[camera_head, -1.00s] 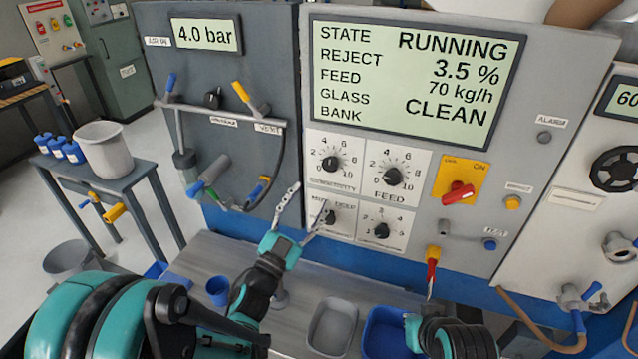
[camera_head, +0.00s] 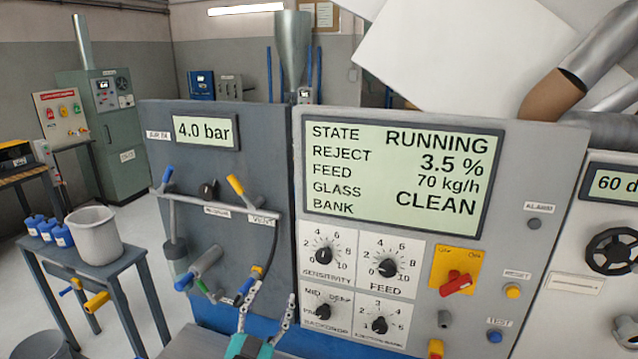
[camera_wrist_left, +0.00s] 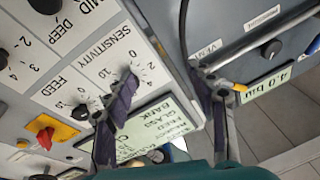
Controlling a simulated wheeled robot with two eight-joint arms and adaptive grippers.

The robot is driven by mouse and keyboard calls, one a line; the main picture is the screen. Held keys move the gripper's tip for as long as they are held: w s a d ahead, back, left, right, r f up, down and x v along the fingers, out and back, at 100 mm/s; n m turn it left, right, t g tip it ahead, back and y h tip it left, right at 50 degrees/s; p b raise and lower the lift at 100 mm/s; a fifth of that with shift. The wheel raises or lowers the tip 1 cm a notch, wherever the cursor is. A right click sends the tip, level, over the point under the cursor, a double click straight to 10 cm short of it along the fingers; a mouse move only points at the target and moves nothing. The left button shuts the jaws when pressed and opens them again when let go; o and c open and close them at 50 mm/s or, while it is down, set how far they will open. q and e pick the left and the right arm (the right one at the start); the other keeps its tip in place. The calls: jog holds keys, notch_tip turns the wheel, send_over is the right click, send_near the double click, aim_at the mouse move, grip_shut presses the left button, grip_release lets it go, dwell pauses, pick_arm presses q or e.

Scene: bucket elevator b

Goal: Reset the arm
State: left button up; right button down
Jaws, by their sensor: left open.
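My left gripper (camera_head: 267,318) rises at the bottom of the head view, in front of the lower part of the panel. Its two grey fingers stand apart with nothing between them. In the left wrist view its dark fingers (camera_wrist_left: 160,100) are spread, with the sensitivity knob (camera_wrist_left: 130,86) and the display (camera_wrist_left: 155,130) behind them. The rest of the left arm is below the head view's edge. My right gripper is not in the head view.
The control panel (camera_head: 540,170) shows RUNNING and CLEAN. It has several knobs and a red switch (camera_head: 455,283). The air panel (camera_head: 270,140) at left reads 4.0 bar and carries pipes and valve handles. A side table with a grey bucket (camera_head: 93,238) stands at far left.

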pick_arm(q)
jog(key=s+a+f+n+g+y+b, duration=0.2)
jog(key=s+a+f+n+g+y, duration=0.4)
jog(key=a+f, duration=0.25)
jog(key=s+f+g, duration=0.3)
jog(key=s, duration=0.4)
jog(key=s+d+f+g+h, duration=0.1)
jog(key=s+f+g, duration=0.3)
jog(key=s, duration=0.3)
jog(key=shift+s+d, duration=0.3)
jog(key=shift+s, duration=0.1)
dwell(5.3)
